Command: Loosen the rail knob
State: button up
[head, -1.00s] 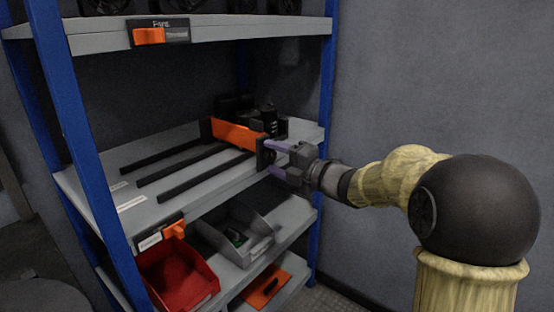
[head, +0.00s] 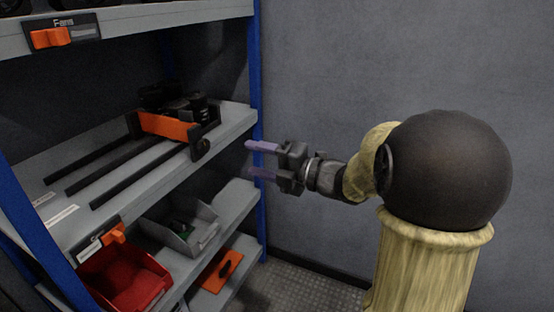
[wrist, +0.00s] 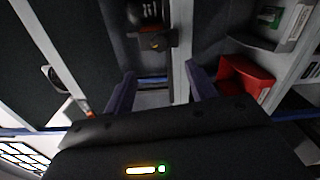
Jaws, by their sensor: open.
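The black rail knob (head: 200,149) is at the right front end of the orange crossbar (head: 168,127), which lies across the dark rails on the middle shelf. Whether the knob is loose or tight cannot be seen. My gripper (head: 262,159) is to the right of the knob, apart from it, beyond the shelf's right end. Its two purple fingers are spread with nothing between them. In the wrist view my gripper (wrist: 160,78) also shows open, with a dark knob-like part (wrist: 153,42) ahead of it, too dim to make out fully.
Dark capacitor-like parts (head: 180,105) stand behind the crossbar. A blue post (head: 257,100) rises at the shelf's right corner, close to my fingertips. A grey bin (head: 205,235) and a red bin (head: 125,285) sit below. Open floor lies right of the rack.

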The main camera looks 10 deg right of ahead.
jog(key=v, duration=0.4)
jog(key=shift+s, duration=0.1)
